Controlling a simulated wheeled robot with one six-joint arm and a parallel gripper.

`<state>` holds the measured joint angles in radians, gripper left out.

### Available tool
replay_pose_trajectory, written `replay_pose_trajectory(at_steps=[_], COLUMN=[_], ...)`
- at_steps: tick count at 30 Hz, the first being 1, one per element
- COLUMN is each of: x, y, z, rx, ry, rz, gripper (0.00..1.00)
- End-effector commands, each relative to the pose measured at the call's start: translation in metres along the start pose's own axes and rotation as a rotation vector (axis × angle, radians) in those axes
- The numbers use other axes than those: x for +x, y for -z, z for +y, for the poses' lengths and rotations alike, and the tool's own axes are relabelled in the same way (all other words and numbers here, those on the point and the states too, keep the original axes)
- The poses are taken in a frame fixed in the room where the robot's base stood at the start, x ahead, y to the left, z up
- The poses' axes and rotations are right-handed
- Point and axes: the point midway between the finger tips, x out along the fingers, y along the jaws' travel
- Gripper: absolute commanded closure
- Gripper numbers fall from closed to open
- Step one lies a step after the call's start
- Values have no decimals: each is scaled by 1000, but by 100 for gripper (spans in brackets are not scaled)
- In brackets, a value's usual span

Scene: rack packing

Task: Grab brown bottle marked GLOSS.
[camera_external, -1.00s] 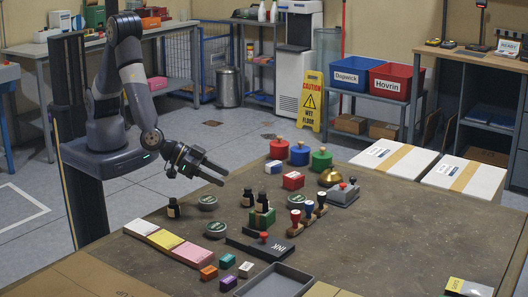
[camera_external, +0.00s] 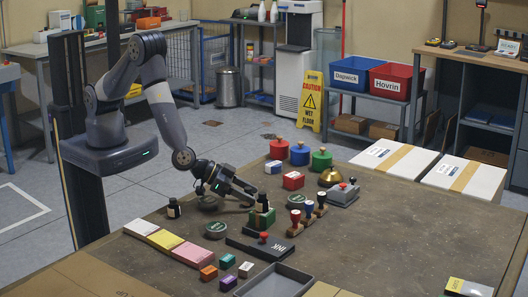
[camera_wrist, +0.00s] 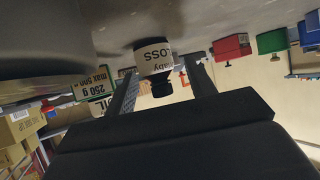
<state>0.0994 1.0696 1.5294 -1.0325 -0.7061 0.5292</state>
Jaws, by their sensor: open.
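A dark-capped bottle (camera_wrist: 153,57) with a white label shows upside down in the wrist view. The readable letters end in "OSS", with "aby" on the other line. My gripper (camera_wrist: 163,82) is open, with one finger on each side of the bottle's neck and label area; whether the fingers touch it I cannot tell. In the external view my gripper (camera_external: 249,195) is low over the table, and covers most of that bottle.
A green box (camera_external: 262,219) sits close in front of the gripper. A large grey round surface (camera_wrist: 45,40) fills the wrist view's left. Bare table lies at the right.

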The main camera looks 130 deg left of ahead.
Motion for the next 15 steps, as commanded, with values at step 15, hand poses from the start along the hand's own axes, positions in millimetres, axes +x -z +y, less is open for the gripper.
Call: replay_pose_trajectory(at_steps=[15], x=[3], y=[0], z=[0], rx=[0], ry=[0], rz=[1], gripper=[67])
